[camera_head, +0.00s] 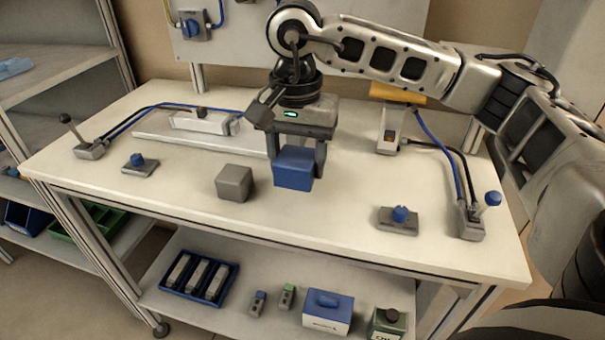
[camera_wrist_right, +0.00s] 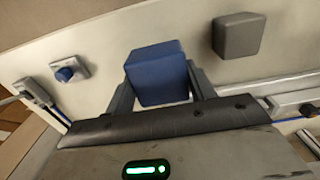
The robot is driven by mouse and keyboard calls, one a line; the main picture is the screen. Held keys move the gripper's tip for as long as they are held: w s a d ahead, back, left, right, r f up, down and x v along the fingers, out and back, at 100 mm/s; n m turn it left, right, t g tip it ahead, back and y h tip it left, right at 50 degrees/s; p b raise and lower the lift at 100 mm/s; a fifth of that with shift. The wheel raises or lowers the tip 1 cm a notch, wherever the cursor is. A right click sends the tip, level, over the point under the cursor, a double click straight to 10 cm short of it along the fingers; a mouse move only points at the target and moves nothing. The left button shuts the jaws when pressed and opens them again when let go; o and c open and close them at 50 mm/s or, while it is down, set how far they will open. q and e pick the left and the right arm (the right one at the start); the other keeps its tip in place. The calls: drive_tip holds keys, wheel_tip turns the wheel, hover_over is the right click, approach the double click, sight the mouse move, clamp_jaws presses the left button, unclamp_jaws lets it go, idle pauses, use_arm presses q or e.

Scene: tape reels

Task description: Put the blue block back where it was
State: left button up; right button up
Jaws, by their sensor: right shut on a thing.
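The blue block (camera_head: 293,170) is between the fingers of my right gripper (camera_head: 299,152), which is shut on it over the middle of the workbench (camera_head: 330,225). It also shows in the right wrist view (camera_wrist_right: 157,75), with a finger on each side. I cannot tell whether its underside touches the tabletop. A grey block (camera_head: 234,183) sits on the bench to the left of the blue block and apart from it; it also shows in the wrist view (camera_wrist_right: 238,35). My left gripper is not in view.
Blue-knobbed fixtures stand at the left (camera_head: 140,164) and the right front (camera_head: 399,219) of the bench. A lever switch (camera_head: 92,148) and a blue-topped lever (camera_head: 474,220) stand near its ends. A low pale rail (camera_head: 200,138) lies behind. Bench space in front is clear.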

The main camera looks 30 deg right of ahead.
sight(302, 196)
drive_tip(key=shift+w+d+f, duration=0.15)
drive_tip(key=shift+d+f, duration=0.25)
drive_tip(key=shift+f, duration=0.1)
drive_tip(key=f, duration=0.3)
drive_tip(key=shift+d+f+p, duration=0.15)
drive_tip(key=shift+d+p, duration=0.15)
drive_tip(key=shift+p, duration=0.05)
drive_tip(key=shift+w+f, duration=0.1)
drive_tip(key=shift+f, duration=0.1)
drive_tip(key=shift+f, duration=0.1)
drive_tip(key=shift+f, duration=0.15)
drive_tip(key=o, duration=1.2)
